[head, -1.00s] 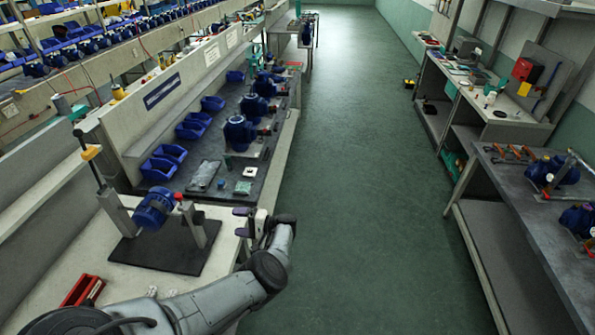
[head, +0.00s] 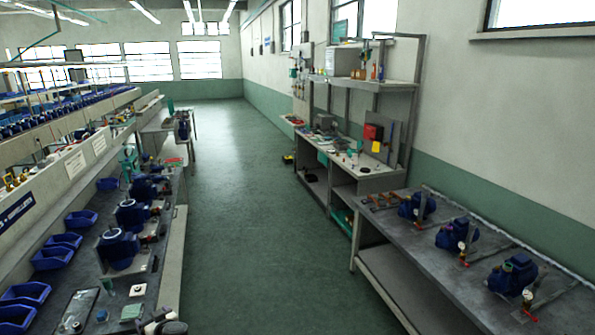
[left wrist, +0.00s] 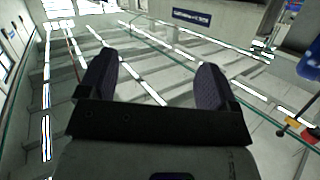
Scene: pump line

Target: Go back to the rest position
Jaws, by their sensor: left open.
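My left gripper (left wrist: 155,80) is open in the left wrist view, with its two dark fingers spread apart and nothing between them. In the head view only a small part of my left gripper (head: 163,322) shows at the bottom edge, in front of the left bench. My right gripper is not in view. A blue part (left wrist: 312,66) shows at the right edge of the left wrist view, apart from the fingers.
The left bench holds blue pumps (head: 118,248) and blue bins (head: 52,258). A grey table (head: 400,262) with several blue pumps stands at right. A shelved workbench (head: 372,170) stands behind it. The green floor aisle (head: 235,220) between is clear.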

